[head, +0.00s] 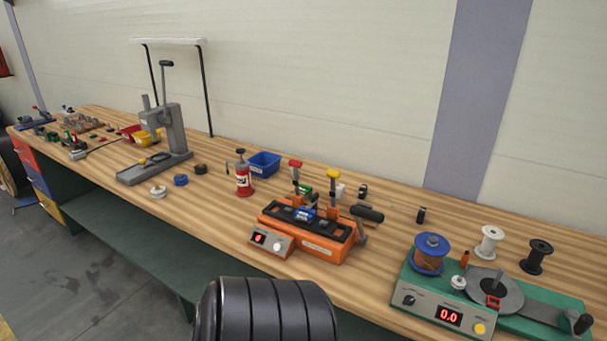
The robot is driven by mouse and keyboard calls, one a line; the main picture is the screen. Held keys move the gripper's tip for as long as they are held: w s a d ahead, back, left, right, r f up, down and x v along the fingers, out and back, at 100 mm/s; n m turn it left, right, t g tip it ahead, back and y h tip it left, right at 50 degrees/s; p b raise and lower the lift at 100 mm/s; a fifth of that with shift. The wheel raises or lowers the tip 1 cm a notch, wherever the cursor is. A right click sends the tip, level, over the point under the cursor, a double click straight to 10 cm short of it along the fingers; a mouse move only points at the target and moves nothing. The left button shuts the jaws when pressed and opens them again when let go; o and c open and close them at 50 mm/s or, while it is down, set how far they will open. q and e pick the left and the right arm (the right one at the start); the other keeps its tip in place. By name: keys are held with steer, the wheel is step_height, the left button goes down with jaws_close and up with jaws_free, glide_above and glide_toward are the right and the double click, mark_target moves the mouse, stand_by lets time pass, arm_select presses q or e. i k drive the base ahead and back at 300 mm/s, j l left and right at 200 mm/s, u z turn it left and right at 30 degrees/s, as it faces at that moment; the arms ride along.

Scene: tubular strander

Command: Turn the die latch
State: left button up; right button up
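I cannot tell for sure which part is the die latch, and nothing in view is clearly a strander. An orange bench device (318,246) stands at the middle of the bench. It carries a red-tipped lever (296,175), a yellow-tipped lever (332,185) and a small blue piece (305,214) between black blocks. A black handle (367,213) sticks out at its right. A green winding device (480,300) with a red display stands at the right. Neither gripper is in view.
The wooden bench (215,215) runs along the wall. White (490,241) and black (536,256) spools stand at the right.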

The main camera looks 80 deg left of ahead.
mark_target(314, 199)
steer(key=u, duration=2.4)
